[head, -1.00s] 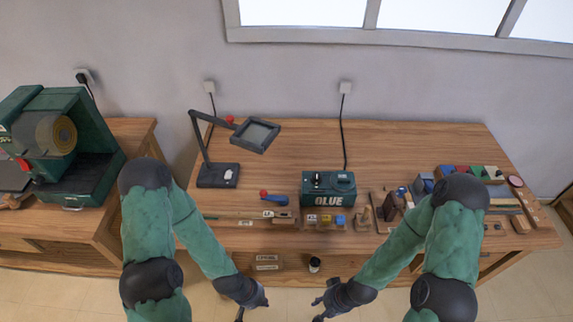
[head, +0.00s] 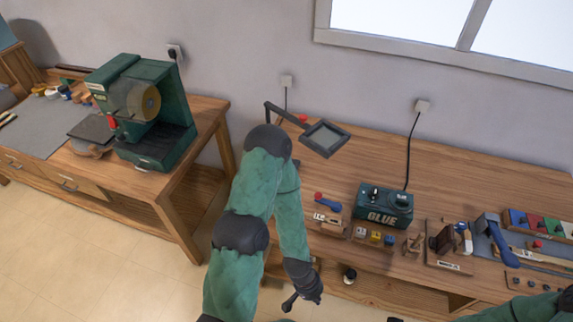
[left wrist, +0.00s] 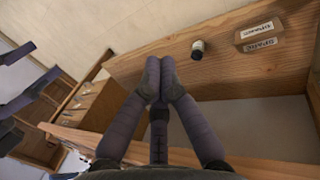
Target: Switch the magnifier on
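The magnifier (head: 326,138) has a dark square frame with a pale lens on a jointed arm, at the back left of the wooden workbench. A small red part (head: 303,118) shows beside its frame. Its base is hidden behind my left arm. My left gripper (head: 289,304) is in front of the bench, low and apart from the magnifier. In the left wrist view its fingers (left wrist: 160,72) are together with nothing between them. Of my right gripper, only a dark bit (head: 395,319) seems to show at the bottom edge of the head view; its fingers cannot be made out.
The workbench (head: 460,170) holds a green glue box (head: 384,206), a blue-handled tool (head: 327,202) and several small tools and blocks. Its back middle is bare. A green machine (head: 145,112) stands on another bench at left. A dark jar (head: 349,276) stands below the front edge.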

